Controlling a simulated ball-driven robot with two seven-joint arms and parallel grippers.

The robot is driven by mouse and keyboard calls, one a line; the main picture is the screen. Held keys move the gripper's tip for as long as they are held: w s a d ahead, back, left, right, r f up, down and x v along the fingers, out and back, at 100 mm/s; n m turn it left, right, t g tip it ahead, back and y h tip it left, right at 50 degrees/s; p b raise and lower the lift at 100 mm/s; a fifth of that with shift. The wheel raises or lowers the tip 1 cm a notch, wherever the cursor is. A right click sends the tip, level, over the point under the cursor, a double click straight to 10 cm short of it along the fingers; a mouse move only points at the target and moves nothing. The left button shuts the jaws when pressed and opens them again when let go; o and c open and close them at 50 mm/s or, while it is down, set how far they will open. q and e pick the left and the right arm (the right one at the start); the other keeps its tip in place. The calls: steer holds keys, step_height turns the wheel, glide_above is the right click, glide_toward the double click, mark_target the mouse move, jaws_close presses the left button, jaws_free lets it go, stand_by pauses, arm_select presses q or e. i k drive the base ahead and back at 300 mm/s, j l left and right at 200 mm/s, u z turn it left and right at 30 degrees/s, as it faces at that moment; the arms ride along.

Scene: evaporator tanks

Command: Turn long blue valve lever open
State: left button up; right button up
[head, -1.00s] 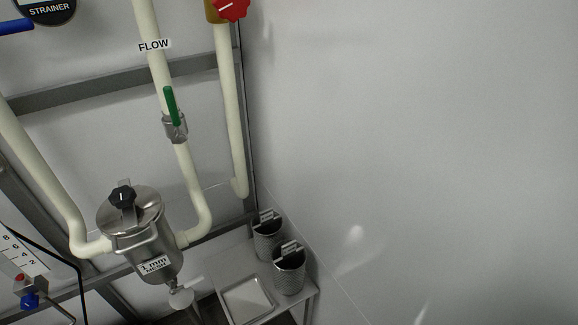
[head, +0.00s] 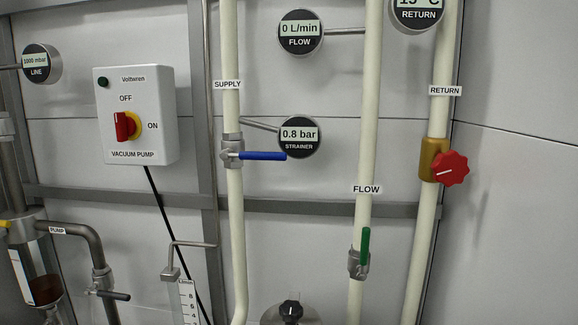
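The long blue valve lever (head: 262,156) sits on a metal valve body (head: 232,152) on the cream supply pipe (head: 229,60), in the middle of the head view. The lever points right, horizontal and across the vertical pipe. Its far end is just below the strainer gauge. Neither of my grippers is in the head view, and nothing touches the lever.
A strainer gauge (head: 299,136) reads 0.8 bar; a flow gauge (head: 300,32) reads 0 L/min. A green lever (head: 365,246) stands along the flow pipe. A red knob (head: 450,168) is on the return pipe. A vacuum pump box (head: 136,115) is left. A strainer lid (head: 290,312) shows below.

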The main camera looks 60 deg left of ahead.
mark_target(225, 154)
steer(key=u, duration=1.9)
